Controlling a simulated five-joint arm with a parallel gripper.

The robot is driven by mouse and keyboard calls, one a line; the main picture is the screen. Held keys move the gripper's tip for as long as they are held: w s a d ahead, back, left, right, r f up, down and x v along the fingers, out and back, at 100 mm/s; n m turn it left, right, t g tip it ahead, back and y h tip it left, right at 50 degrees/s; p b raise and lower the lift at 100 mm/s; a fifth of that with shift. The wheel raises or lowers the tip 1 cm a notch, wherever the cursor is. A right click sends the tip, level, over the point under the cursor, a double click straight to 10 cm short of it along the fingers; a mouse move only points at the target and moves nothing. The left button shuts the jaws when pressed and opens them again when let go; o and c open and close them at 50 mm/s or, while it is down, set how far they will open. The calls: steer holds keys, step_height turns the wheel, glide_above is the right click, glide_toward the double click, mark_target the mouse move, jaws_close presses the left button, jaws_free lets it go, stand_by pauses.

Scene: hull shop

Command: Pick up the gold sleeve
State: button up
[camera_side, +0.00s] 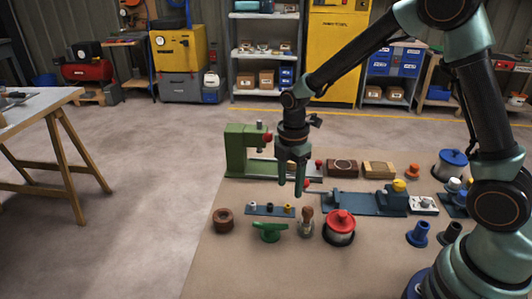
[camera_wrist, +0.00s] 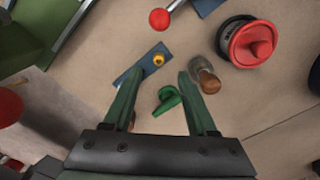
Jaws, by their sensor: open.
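The gold sleeve (camera_side: 288,208) is small and sits at the right end of a small blue plate (camera_side: 278,213) that also carries a pale and a dark small part. In the wrist view the gold sleeve (camera_wrist: 158,60) shows on the blue plate (camera_wrist: 126,80), between and just beyond the fingertips. My gripper (camera_side: 291,190) hangs pointing down above the plate, near the sleeve. The plate's other small parts are hidden in the wrist view.
A green cleat-like part (camera_side: 269,232), a wooden-handled tool (camera_side: 306,222) and a red-lidded tin (camera_side: 340,224) stand close by. A brown ring (camera_side: 223,220) lies left. A green machine (camera_side: 240,150) and a blue vise-like tool (camera_side: 365,203) stand behind. The front mat is clear.

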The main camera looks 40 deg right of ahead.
mark_target(288, 206)
steer(key=shift+w+f, duration=0.1)
steer(key=shift+f, duration=3.3)
jaws_close()
